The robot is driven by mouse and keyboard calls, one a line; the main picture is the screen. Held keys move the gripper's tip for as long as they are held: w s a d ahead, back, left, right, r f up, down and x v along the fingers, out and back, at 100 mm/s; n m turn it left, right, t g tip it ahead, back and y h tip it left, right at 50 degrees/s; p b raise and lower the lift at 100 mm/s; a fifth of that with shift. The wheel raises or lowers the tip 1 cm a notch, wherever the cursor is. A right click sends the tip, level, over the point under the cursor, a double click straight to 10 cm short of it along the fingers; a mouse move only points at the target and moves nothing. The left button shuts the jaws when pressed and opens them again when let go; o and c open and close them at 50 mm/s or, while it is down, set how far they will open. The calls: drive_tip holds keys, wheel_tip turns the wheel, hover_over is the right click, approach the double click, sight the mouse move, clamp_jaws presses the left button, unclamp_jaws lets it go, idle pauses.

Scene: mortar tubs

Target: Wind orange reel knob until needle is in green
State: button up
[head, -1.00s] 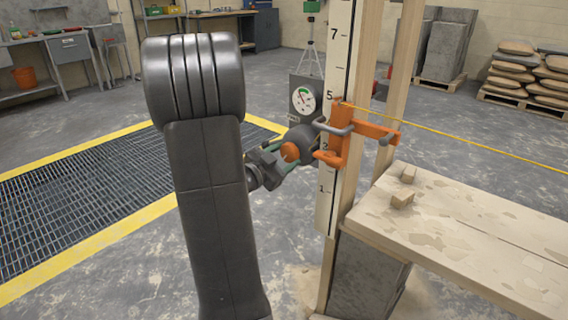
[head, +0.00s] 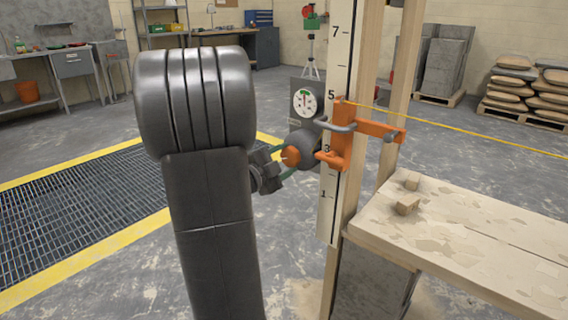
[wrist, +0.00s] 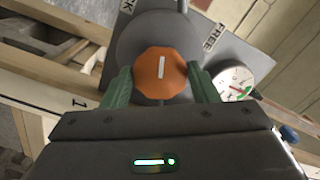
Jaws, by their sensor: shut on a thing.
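The orange reel knob (wrist: 161,73) is faceted, with a white line on its face that tilts slightly right of upright in the wrist view. My gripper (wrist: 161,82) has its green fingers shut on the knob, one on each side. In the head view the knob (head: 290,156) shows at the tip of my gripper (head: 278,163). The reel's round grey body (wrist: 120,50) lies behind it. The white dial (head: 305,102) has a green arc at its top in the head view; the needle seems roughly upright, but is too small to place exactly. The dial (wrist: 233,84) also shows in the wrist view.
An orange bracket (head: 345,135) clamps beside the numbered staff (head: 338,70), with a yellow line (head: 450,127) running right. A plank bench (head: 470,230) stands at the right. A floor grate (head: 80,205) lies left. A FREE label (wrist: 214,37) is near the knob.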

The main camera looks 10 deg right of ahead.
idle(0.4)
drive_tip(key=o, duration=1)
drive_tip(key=p+v, duration=0.3)
drive_tip(key=v, duration=1.1)
drive_tip(key=shift+d, duration=0.1)
